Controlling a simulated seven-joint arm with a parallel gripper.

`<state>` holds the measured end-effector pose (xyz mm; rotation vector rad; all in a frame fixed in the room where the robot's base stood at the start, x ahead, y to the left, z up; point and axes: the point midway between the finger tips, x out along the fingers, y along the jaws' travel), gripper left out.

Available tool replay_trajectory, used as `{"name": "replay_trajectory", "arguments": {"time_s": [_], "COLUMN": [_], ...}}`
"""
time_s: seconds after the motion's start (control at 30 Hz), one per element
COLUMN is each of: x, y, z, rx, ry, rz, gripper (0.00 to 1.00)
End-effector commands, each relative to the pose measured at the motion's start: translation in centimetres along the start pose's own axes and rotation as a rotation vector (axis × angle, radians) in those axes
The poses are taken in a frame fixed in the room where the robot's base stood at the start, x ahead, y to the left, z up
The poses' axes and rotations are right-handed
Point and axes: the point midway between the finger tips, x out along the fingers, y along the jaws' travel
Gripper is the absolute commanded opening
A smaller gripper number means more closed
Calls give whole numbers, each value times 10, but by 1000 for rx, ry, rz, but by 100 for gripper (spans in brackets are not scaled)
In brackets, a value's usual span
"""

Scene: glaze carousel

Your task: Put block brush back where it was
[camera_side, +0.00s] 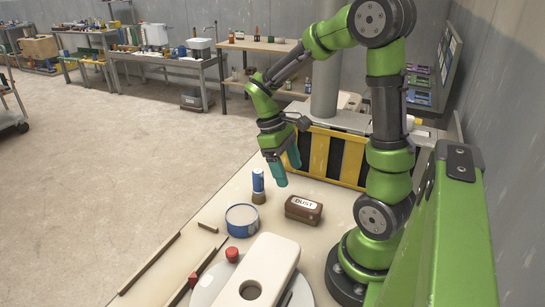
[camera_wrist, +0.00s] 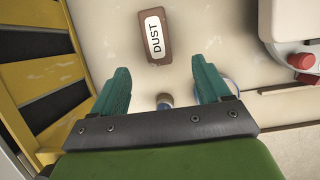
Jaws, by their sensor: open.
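The block brush appears to be the brown block with a white label reading DUST (camera_side: 303,210). It lies on the pale bench top, apart from my gripper. In the wrist view the brown block (camera_wrist: 153,50) lies ahead of the fingers, near the middle. My gripper (camera_side: 287,174) has teal fingers, open and empty, pointing down above the bench, behind and a little left of the block. The block's bristles are not clearly visible.
A blue-and-brown upright cylinder (camera_side: 258,186) and a blue-banded round tub (camera_side: 241,221) stand left of the block. A yellow-black striped panel (camera_side: 354,162) stands behind. Wooden strips lie at left.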

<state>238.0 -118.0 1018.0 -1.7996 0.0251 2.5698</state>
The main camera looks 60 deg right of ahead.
Motion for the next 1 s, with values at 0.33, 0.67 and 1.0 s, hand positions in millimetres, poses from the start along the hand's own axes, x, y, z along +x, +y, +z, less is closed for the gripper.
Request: {"name": "replay_trajectory", "arguments": {"time_s": [0.33, 0.67, 1.0], "x": [-74, -109, -110], "y": [-96, -148, -150], "z": [16, 43, 44], "rx": [174, 275, 283], "ry": [597, 917, 929], "rz": [-100, -347, -362], "gripper": [76, 76, 76]}}
